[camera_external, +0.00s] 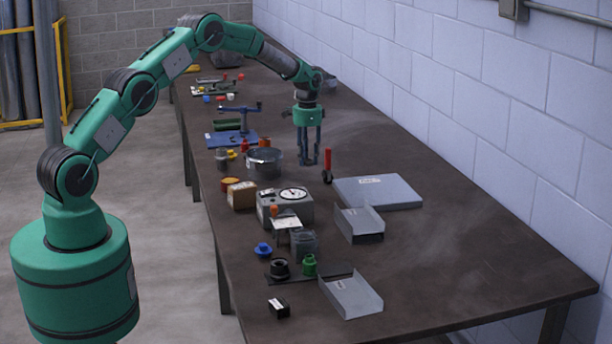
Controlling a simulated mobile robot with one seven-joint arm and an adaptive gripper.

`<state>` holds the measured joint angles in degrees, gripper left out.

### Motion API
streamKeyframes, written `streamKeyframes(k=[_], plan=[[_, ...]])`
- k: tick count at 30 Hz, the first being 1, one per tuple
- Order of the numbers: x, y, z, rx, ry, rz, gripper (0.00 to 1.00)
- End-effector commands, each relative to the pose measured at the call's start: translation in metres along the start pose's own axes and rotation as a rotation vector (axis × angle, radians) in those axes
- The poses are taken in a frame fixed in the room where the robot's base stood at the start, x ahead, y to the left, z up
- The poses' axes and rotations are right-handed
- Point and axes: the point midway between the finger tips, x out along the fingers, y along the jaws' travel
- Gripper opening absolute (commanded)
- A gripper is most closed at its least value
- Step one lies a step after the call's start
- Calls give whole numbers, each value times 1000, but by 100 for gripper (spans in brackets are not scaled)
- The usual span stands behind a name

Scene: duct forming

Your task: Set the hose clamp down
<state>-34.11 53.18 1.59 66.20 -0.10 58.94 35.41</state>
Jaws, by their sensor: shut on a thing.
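My gripper (308,162) points straight down over the middle of the bench, its long dark fingers close above the top or at it. It is shut on the hose clamp, which is too small and dark between the fingertips to make out clearly. I cannot tell whether the clamp touches the bench. A red-handled tool (327,164) with a dark round foot stands upright just right of the fingertips.
A flat grey box (377,192) lies to the right, near the wall. A grey dial device (285,206), an open tray (359,224) and a second tray (351,295) stand nearer the camera. The bench's right front is clear.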

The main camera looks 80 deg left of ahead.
Motion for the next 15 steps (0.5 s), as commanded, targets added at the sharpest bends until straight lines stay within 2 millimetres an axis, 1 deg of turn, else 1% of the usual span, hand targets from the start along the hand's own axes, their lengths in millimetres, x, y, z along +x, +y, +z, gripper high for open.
streamKeyframes(k=[1,9,15], plan=[[3,-4,-5,0,0,0,15],[5,-20,-30,0,1,-1,15],[6,-31,-45,0,1,0,15]])
